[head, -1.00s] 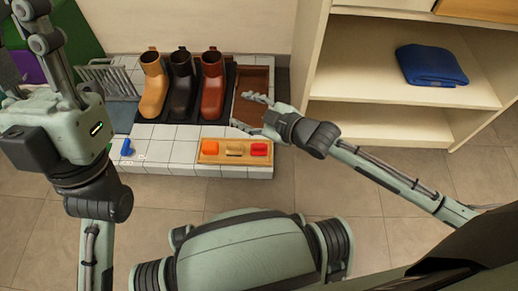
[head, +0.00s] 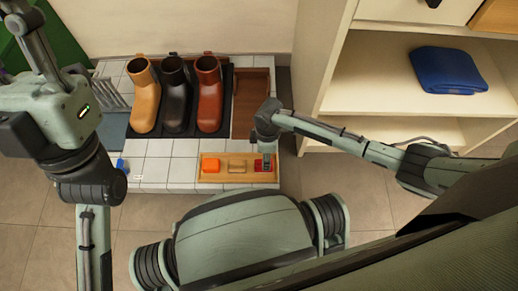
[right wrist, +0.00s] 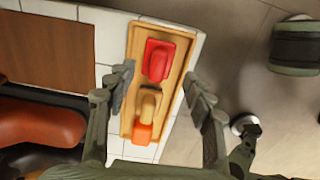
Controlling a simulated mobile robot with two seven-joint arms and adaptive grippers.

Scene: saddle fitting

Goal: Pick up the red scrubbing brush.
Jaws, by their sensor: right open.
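The red scrubbing brush (right wrist: 158,60) lies in a wooden tray (right wrist: 170,97), at the end farther from my wrist. In the head view the red brush (head: 258,165) is at the tray's right end, partly hidden by my right gripper (head: 267,154). The right wrist view shows the right gripper (right wrist: 158,76) open and empty, one finger on each side of the tray. The red brush appears between and slightly beyond the fingertips, with no contact visible. My left arm shows at the left of the head view, but its gripper is out of frame.
Tan (head: 143,97), black (head: 176,94) and brown (head: 209,94) boots stand behind. A blue item (head: 122,165) lies left. A shelf (head: 385,85) with a blue folded cloth (head: 447,70) stands right.

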